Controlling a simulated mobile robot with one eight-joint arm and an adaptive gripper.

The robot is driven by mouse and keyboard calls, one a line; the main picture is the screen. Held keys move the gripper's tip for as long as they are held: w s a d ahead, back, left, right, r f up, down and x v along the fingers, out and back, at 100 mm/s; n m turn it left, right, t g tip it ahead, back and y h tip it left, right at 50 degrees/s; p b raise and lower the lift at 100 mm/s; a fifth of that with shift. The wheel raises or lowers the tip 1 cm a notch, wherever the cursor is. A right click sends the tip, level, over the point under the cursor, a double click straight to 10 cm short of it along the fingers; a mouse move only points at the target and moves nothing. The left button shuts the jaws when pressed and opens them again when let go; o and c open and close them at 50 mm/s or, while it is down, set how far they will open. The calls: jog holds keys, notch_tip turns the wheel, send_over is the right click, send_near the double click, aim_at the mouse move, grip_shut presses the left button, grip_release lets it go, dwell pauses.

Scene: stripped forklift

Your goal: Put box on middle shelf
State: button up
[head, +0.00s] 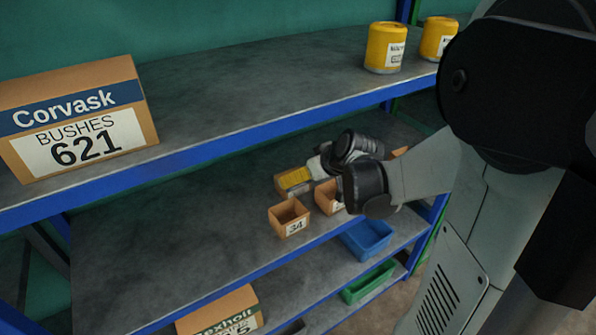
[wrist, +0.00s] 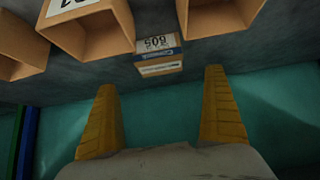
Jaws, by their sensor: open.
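A small cardboard box (wrist: 157,50) with a blue band and a white label reading 605 stands on the shelf, upside down in the wrist view. My gripper (wrist: 160,80) is open, with its yellow fingers apart on either side of the line to this box. The box lies beyond the fingertips, and nothing is between the fingers. In the head view my gripper (head: 298,178) reaches over the middle shelf (head: 180,245), among small open bins. I cannot make out the 605 box there.
Open cardboard bins, one marked 34 (head: 289,217), stand close to my gripper. The upper shelf holds a Corvask box (head: 78,118) and yellow tins (head: 385,48). Blue (head: 368,239) and green (head: 370,281) trays sit lower. The middle shelf's left part is clear.

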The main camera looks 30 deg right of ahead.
jog(key=s+a+r, duration=0.3)
jog(key=s+a, duration=0.5)
jog(key=s, duration=0.1)
jog(key=s+a+r+g, duration=0.1)
jog(key=s+a+r, duration=0.3)
jog(key=s+a, duration=0.4)
jog(key=shift+s+a+g, duration=0.2)
jog(key=shift+s+g, duration=0.1)
jog(key=shift+s, duration=0.05)
